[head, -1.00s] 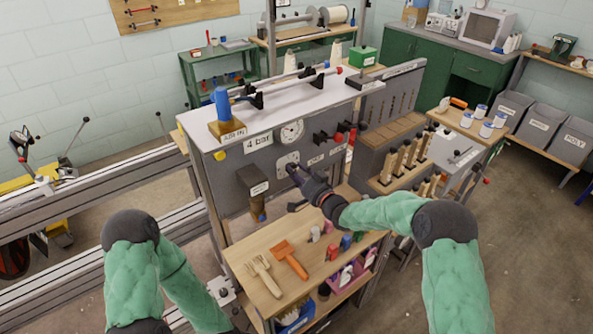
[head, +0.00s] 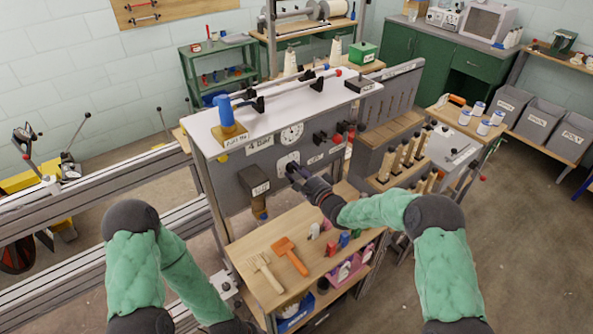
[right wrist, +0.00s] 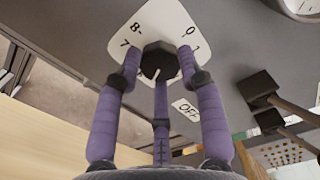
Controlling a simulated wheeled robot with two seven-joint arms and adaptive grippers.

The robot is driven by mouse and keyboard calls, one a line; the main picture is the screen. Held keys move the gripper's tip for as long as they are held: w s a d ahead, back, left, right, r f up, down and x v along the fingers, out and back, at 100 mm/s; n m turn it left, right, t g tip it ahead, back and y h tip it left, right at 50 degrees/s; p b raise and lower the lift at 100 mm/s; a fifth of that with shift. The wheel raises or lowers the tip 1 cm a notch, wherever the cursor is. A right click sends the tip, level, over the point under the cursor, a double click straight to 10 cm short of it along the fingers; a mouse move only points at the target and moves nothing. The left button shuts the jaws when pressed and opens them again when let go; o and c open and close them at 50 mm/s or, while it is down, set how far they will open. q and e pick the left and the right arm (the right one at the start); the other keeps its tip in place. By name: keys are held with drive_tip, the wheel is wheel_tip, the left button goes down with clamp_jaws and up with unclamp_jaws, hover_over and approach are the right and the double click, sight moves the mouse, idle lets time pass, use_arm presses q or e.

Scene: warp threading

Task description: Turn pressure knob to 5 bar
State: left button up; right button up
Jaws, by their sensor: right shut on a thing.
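The pressure knob (right wrist: 159,61) is dark and faceted, on a white dial plate (right wrist: 150,24) on the grey panel. In the right wrist view the plate's 7, 8, 0 and 1 show; other marks are hidden behind my fingers and the knob. A short white pointer line on the knob points toward the lower edge of that view. My right gripper (right wrist: 160,75), with three purple fingers, is shut around the knob. In the head view it (head: 296,172) reaches the dial plate (head: 284,161). A sign (head: 260,140) beside the round gauge (head: 292,133) reads "4 bar". My left gripper is out of view.
A dark labelled box (head: 254,181) hangs on the panel left of the dial. Red and black knobs (head: 321,137) stick out to its right. Below, a wooden shelf (head: 250,243) holds a comb, an orange brush (head: 290,256) and several small coloured items.

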drive_tip(key=shift+w+d+r+m+p, duration=0.1)
drive_tip(key=shift+m+p, duration=0.1)
drive_tip(key=shift+m, duration=0.45)
drive_tip(key=shift+d+r+m+p, duration=0.1)
drive_tip(key=shift+m+p, duration=0.1)
drive_tip(key=shift+m, duration=0.45)
drive_tip(key=shift+f, duration=0.1)
drive_tip(key=o, duration=1.2)
drive_tip(key=shift+f, duration=0.1)
drive_tip(key=shift+c, duration=0.2)
drive_tip(key=shift+s+d, duration=0.15)
drive_tip(key=shift+s, duration=0.2)
drive_tip(key=v, duration=1.1)
